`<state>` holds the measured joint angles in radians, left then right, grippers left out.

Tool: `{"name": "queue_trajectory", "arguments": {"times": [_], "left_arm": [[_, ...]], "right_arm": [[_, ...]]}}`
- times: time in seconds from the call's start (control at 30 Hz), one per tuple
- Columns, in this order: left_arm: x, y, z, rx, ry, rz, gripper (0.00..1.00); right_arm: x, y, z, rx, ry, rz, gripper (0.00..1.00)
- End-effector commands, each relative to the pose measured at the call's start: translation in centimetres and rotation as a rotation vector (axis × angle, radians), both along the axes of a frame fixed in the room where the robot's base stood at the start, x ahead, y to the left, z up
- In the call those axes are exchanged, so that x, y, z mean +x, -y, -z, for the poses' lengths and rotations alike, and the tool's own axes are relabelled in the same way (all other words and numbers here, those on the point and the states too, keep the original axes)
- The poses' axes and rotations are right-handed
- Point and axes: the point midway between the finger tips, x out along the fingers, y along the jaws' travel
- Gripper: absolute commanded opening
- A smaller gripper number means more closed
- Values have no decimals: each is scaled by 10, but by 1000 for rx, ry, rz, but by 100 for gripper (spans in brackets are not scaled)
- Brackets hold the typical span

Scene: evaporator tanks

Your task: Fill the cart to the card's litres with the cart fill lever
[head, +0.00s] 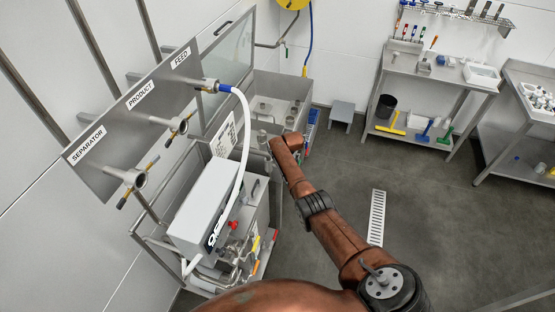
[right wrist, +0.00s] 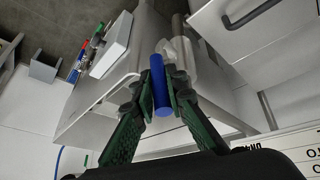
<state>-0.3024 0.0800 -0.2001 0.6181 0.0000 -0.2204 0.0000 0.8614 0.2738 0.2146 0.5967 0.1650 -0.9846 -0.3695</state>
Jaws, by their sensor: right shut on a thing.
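In the right wrist view my right gripper (right wrist: 162,92) has its two green-padded fingers closed on a blue cylindrical handle (right wrist: 158,82). A pale metal fitting lies just behind the handle. In the head view my right arm reaches up to the steel tank (head: 262,92), and the handle and fingertips are hidden there. A white card (head: 223,136) with small print stands beside the tank, too small to read. Part of a printed panel (right wrist: 287,152) shows in the right wrist view. My left gripper is not in view.
A panel (head: 138,108) marked SEPARATOR, PRODUCT and FEED holds ports; a white hose (head: 244,130) hangs from the FEED port. A grey boxed unit (head: 205,200) with a display stands below. A step stool (head: 342,112) and workbench (head: 430,75) are beyond. Floor right of my arm is clear.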

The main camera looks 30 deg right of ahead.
Motion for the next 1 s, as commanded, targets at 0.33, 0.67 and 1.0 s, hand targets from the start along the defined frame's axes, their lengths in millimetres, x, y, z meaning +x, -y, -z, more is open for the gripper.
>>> {"name": "queue_trajectory", "arguments": {"times": [0.33, 0.67, 1.0], "left_arm": [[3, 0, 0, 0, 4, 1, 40], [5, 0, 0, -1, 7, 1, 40], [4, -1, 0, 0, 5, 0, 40]], "right_arm": [[1, 1, -1, -3, 5, 1, 18], [0, 0, 0, -2, 2, 0, 30], [-4, -1, -8, -1, 3, -2, 30]]}}
